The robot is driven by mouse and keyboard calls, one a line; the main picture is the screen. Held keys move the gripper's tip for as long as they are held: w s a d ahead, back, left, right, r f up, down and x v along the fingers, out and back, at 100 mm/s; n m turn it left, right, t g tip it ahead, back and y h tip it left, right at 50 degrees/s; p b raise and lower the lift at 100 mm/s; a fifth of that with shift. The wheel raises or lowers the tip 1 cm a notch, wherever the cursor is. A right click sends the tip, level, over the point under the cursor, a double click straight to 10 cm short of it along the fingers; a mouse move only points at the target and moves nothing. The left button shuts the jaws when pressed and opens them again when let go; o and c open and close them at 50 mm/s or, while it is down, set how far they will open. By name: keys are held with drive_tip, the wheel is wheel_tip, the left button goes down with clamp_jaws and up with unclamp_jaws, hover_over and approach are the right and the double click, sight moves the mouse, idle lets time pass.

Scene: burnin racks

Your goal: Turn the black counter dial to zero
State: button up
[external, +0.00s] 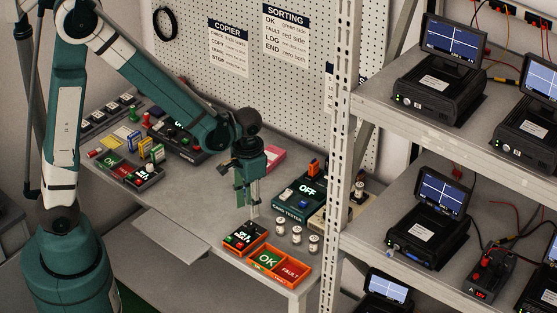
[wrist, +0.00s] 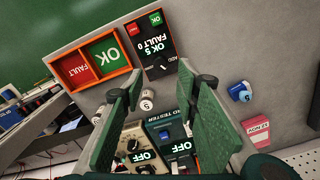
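The black counter (external: 240,237) sits at the near end of the bench, left of the orange OK/FAULT tray. In the wrist view the counter (wrist: 167,73) shows a screen reading OK 5 and FAULT 0, with red and green patches and an ADD label. My gripper (external: 249,202) points down above the bench, just behind the counter. In the wrist view my gripper (wrist: 171,84) has its two green fingers wide apart, with nothing held between them. The right finger comes close to the counter's lower corner in that view.
The orange tray (wrist: 132,69) has green OK and red FAULT sections. Several small cylinders (external: 296,234) stand right of my gripper. Testers reading OFF (external: 307,190) stand behind. A metal rack post (external: 340,150) rises at the right. Bare bench lies left of my gripper.

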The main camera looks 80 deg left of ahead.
sight(251, 226)
drive_tip(key=shift+f, duration=0.1)
drive_tip(key=shift+f, duration=3.8)
drive_tip(key=c, duration=0.9)
